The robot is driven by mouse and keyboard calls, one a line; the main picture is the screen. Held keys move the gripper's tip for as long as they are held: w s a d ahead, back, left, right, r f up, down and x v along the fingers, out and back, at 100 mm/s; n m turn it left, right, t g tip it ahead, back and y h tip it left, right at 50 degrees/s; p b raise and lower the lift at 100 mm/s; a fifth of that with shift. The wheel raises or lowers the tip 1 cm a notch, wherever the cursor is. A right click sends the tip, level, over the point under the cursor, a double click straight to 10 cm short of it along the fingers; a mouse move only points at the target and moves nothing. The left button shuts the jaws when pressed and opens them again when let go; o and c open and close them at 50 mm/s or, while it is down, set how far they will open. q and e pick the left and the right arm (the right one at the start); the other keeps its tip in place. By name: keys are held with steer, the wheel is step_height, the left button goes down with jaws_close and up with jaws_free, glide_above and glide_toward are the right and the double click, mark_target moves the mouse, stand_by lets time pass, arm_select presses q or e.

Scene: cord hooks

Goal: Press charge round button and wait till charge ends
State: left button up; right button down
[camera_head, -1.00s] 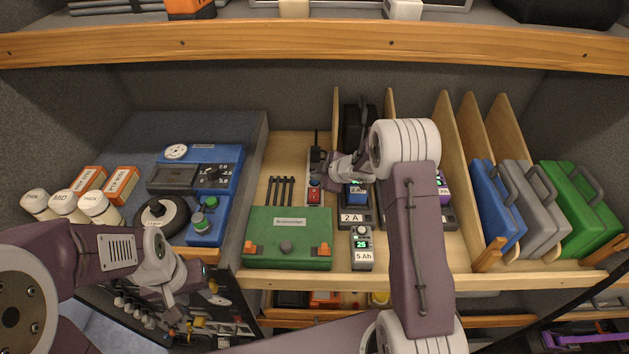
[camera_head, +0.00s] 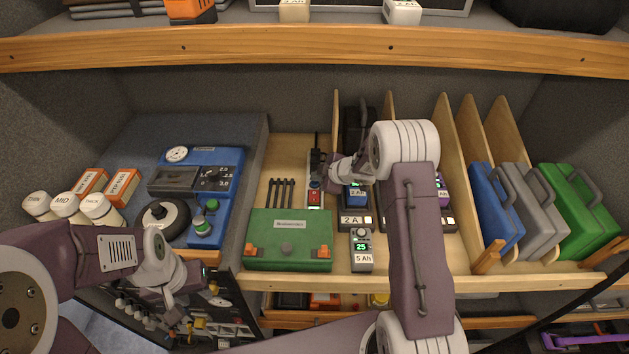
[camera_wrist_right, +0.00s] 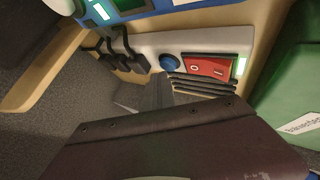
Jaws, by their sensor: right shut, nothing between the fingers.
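A white power strip (camera_head: 315,200) stands on the shelf behind the green case. It carries a red rocker switch (camera_wrist_right: 207,67) with a lit green light beside it and a blue round button (camera_wrist_right: 169,62). My right gripper (camera_head: 331,179) is shut and empty beside the strip. In the right wrist view its fingertips (camera_wrist_right: 158,80) are just short of the blue button; I cannot tell if they touch it. A charger marked 2 A (camera_head: 352,219) holds a blue battery (camera_head: 356,198), partly behind my right arm. My left gripper (camera_head: 173,299) hangs low at left, its jaws unclear.
The green case (camera_head: 289,240) and a 5 Ah battery (camera_head: 361,252) stand at the shelf front. Wooden dividers (camera_head: 455,150) and several cases (camera_head: 497,205) are to the right. Black plugs (camera_wrist_right: 118,52) sit in the strip. A blue machine (camera_head: 212,170) is at left.

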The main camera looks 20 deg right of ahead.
mark_target(317, 184)
steer(key=shift+r, duration=0.4)
step_height(317, 184, up, 5)
steer(key=p, duration=0.5)
steer(key=shift+r+p, duration=0.1)
steer(key=shift+p, duration=0.3)
